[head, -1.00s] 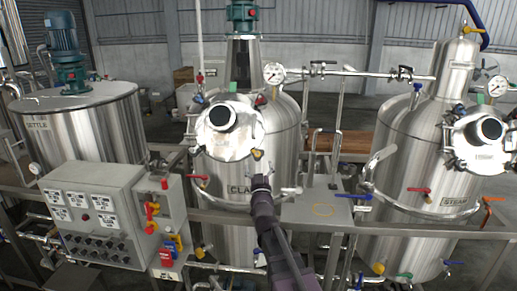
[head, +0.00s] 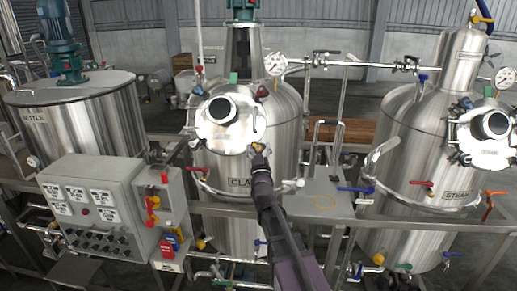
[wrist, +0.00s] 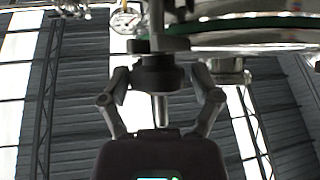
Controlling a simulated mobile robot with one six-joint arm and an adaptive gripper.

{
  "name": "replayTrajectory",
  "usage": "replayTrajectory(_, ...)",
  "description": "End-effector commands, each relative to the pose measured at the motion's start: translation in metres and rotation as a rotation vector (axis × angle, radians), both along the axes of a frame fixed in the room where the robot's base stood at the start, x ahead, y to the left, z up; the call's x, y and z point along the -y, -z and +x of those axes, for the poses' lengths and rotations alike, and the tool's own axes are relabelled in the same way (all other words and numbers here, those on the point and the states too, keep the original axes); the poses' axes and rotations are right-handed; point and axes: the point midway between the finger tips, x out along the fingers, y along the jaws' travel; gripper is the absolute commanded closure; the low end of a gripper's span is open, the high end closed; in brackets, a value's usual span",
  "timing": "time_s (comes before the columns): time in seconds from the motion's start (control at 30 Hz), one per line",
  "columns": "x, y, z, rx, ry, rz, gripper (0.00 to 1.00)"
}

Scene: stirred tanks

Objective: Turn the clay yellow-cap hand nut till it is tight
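The clay tank (head: 277,120) stands mid-picture in the head view, with a round steel lid (head: 230,133) on its slanted front port. The yellow-cap hand nut (head: 260,148) sits at the lid's lower right edge. My gripper (head: 260,158) is right at this nut, coming from below, and partly hides it. In the wrist view a dark, round hand nut (wrist: 159,73) with a metal stem lies between the two fingers of my gripper (wrist: 161,80). The fingers stand on either side of it, close to its sides; a firm grip does not show.
A control box (head: 103,208) stands at left, before the settle tank (head: 75,125). The steam tank (head: 412,130) is at right. A red-handled valve (head: 197,195) and a pipe rail cross below the clay lid. A flat grey plate (head: 318,200) lies right of my arm.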

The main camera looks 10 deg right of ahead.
Motion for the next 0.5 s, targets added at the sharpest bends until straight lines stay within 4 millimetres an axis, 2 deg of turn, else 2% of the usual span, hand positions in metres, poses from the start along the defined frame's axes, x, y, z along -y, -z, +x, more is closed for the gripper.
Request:
replayTrajectory(0.03,0.0001,0.0,0.0,0.0,0.0,0.0,0.53)
replayTrajectory(0.13,0.0003,0.0,0.0001,0.0,0.0,0.0,0.82)
replayTrajectory(0.5,-0.0001,-0.0003,0.0006,0.01,0.016,0.027,0.82)
